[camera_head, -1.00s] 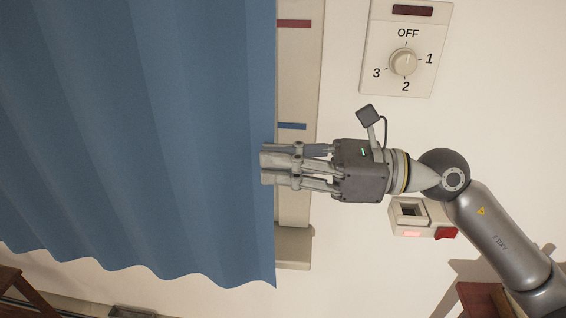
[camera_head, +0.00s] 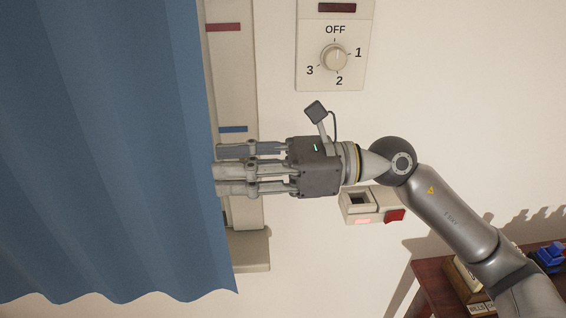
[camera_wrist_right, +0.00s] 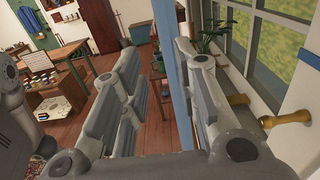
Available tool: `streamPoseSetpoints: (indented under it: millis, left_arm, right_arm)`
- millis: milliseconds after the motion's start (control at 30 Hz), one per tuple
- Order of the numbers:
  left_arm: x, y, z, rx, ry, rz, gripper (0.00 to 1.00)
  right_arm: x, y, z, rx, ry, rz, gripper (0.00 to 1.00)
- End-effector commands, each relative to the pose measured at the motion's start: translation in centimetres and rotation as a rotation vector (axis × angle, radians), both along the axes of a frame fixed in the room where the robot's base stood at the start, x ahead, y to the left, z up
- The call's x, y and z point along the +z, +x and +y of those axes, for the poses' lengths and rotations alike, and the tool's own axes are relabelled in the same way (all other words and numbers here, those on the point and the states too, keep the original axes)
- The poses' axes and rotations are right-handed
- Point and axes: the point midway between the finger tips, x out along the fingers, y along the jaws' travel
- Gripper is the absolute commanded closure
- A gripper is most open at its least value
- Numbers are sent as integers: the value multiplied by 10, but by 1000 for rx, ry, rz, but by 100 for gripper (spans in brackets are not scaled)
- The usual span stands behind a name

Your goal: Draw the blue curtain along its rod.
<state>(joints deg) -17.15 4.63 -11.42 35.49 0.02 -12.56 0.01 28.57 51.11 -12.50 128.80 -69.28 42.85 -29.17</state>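The blue curtain (camera_head: 110,150) hangs in folds across the left of the head view, its free edge at my right gripper's fingertips. My right gripper (camera_head: 220,170) points left, with its fingers spread and the tips just overlapping that edge. In the right wrist view, the curtain shows almost edge-on as a narrow blue strip (camera_wrist_right: 171,50) in the gap between the fingers (camera_wrist_right: 165,100), nearer the right-hand ones. I cannot tell whether any finger touches the cloth. The rod is out of view, and my left gripper is not in view.
A dial panel (camera_head: 333,75) and a small box with a red switch (camera_head: 372,205) are on the wall near my right arm. A dark red table (camera_head: 430,275) stands at lower right. The wrist view shows a window (camera_wrist_right: 262,50), a plant (camera_wrist_right: 212,38) and a wooden table (camera_wrist_right: 60,60).

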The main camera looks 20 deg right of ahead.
Motion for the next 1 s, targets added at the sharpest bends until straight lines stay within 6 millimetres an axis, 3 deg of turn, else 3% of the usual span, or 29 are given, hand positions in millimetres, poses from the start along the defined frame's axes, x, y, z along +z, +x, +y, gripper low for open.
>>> streamPoseSetpoints:
  millis: [600, 1000]
  left_arm:
    - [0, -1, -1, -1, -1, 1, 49]
    - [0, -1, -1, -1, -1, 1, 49]
  right_arm:
    - [-1, -25, -77, -2, -1, 3, 71]
    - [0, -33, -101, 0, -1, 1, 71]
